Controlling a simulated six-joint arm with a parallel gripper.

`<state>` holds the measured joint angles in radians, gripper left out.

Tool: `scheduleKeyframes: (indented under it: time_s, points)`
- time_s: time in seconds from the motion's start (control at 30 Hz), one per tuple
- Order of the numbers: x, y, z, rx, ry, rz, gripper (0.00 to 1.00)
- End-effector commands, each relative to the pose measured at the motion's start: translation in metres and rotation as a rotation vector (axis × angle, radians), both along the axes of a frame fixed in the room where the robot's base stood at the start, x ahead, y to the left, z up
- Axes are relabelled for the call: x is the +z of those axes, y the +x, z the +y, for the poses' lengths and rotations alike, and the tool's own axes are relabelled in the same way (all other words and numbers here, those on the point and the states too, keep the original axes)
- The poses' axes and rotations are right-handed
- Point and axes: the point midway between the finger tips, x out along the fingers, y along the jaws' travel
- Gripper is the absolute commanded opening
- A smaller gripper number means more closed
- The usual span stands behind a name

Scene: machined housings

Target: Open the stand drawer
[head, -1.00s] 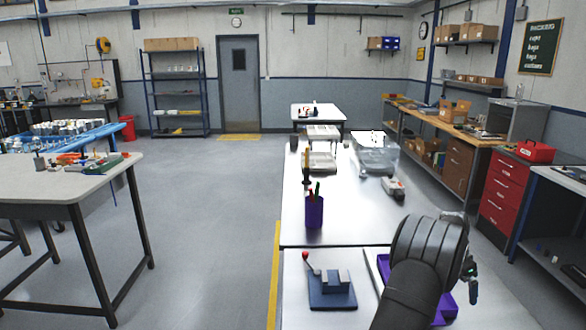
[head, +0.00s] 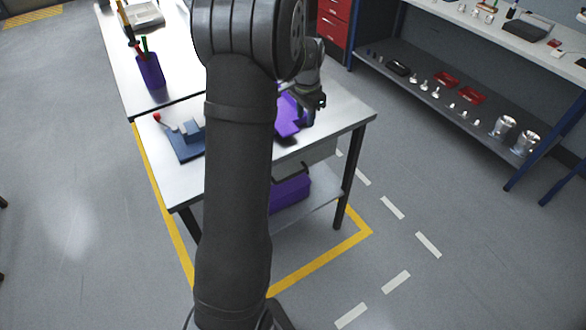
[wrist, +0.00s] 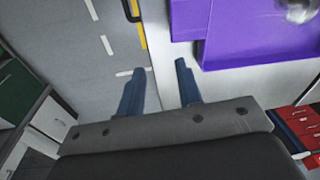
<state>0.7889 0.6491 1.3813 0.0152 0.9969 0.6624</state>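The stand is a metal-topped table (head: 340,118) with a grey drawer front (head: 318,153) under its top, at the middle of the head view. A dark handle (head: 306,167) is on that front, partly hidden behind my arm. The drawer looks shut, though its left part is hidden. My gripper (head: 314,106) is above the tabletop by the purple tray (head: 288,117), apart from the handle. In the wrist view my gripper (wrist: 158,83) is open, with nothing between its two blue fingers. A dark handle-like bar (wrist: 131,9) shows beyond them at the top edge.
A blue fixture block (head: 186,140) with a red-knobbed lever and a purple pen cup (head: 150,72) stand left of my arm. A purple bin (head: 290,193) sits on the lower shelf. A long shelf bench (head: 450,85) is at right. The floor in front is clear.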

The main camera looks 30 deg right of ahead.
Motion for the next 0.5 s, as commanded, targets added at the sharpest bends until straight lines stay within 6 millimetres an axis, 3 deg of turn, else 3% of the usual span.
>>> scheduleKeyframes:
  time_s: [0.03,0.2,0.33,0.5]
  points:
    - [0.004,-0.019,0.012,-0.019,0.018,-0.021,0.32]
    - [0.007,-0.060,0.048,-0.073,0.066,-0.081,0.32]
    - [0.007,-0.077,0.063,-0.098,0.083,-0.104,0.32]
    - [-0.001,-0.081,0.068,-0.105,0.090,-0.111,0.32]
